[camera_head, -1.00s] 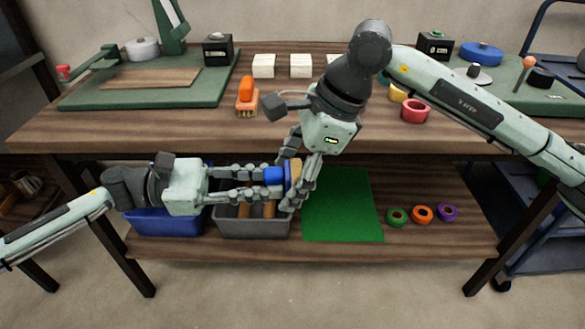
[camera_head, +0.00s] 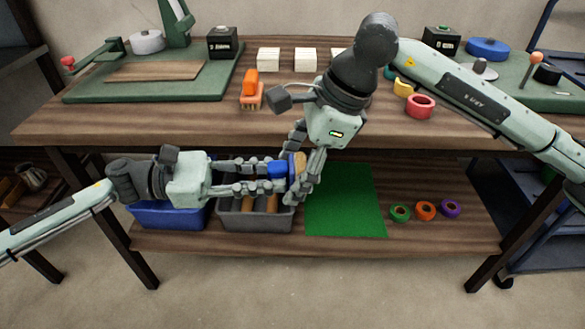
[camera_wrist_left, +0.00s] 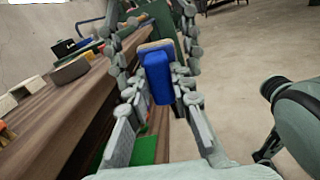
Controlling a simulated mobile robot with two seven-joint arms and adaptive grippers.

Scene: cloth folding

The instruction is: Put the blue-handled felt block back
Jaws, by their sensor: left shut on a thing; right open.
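The felt block has a blue handle (camera_head: 277,168) and a tan felt pad (camera_head: 298,162). My left gripper (camera_head: 282,177) is shut on the blue handle and holds the block sideways above the grey bin (camera_head: 254,222), pad toward the right. The left wrist view shows the handle (camera_wrist_left: 157,78) between the fingers, with the pad (camera_wrist_left: 155,47) at its far end. My right gripper (camera_head: 300,172) is open, pointing down, with its fingers close around the pad end. Whether they touch the pad is unclear.
A blue bin (camera_head: 168,217) stands left of the grey bin on the lower shelf. A green mat (camera_head: 345,205) lies to the right, then green, orange and purple rings (camera_head: 425,210). An orange-handled block (camera_head: 251,88) and white blocks (camera_head: 305,60) sit on the upper tabletop.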

